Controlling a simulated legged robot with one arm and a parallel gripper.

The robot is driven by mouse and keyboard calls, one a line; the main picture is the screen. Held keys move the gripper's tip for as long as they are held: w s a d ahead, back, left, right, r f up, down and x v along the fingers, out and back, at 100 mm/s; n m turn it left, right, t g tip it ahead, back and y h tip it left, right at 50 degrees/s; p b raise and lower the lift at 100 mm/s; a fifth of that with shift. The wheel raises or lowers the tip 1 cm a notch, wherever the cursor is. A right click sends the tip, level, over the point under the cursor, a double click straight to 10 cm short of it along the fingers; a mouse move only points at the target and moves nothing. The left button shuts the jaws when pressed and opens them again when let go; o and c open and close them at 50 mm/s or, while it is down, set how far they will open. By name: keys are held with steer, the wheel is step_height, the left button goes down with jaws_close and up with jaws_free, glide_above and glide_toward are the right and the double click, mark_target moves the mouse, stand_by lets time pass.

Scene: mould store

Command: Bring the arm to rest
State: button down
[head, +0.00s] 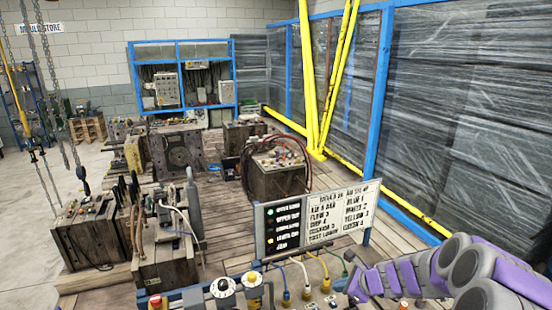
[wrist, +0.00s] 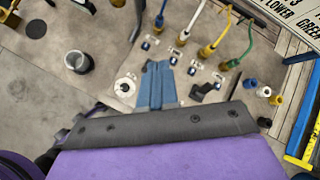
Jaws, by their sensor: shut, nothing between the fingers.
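My gripper (wrist: 158,68) shows in the wrist view as two blue-grey fingers side by side with no gap between them. They hold nothing. Its purple and dark grey body fills the lower part of that view. The fingers point over a control panel (wrist: 118,62), with coloured cables beyond them. In the head view my purple and grey arm reaches in from the lower right, and its front end is low over the right part of the panel.
The panel carries dials (head: 223,287) and plugged cables. A sign board (head: 315,215) stands behind it. Mould blocks, one with hoses (head: 275,175), stand on the wooden floor. Yellow beams (head: 311,90) and a blue-framed, film-covered wall (head: 455,100) bound the right side. Chains hang at left; open floor lies there.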

steer(key=s+a+r+n+g+b, duration=0.2)
steer(key=s+a+n+b, duration=0.1)
steer(key=s+a+n, duration=0.5)
steer(key=s+a+r+n+g+b, duration=0.25)
steer(key=s+a+n, duration=0.25)
steer(key=s, duration=0.5)
steer(key=s+d+f+n+g+h+b, duration=0.2)
steer(key=s+n, duration=0.3)
steer(key=s, duration=0.7)
steer(key=s+d+f+n+g+h+b, duration=0.2)
steer(key=s+d+n+h+b, duration=0.1)
steer(key=s, duration=1)
steer(key=d+n+b, duration=0.1)
steer(key=n, duration=0.1)
steer(key=shift+d+f+n+h, duration=0.25)
steer(key=shift+d+n+h, duration=0.15)
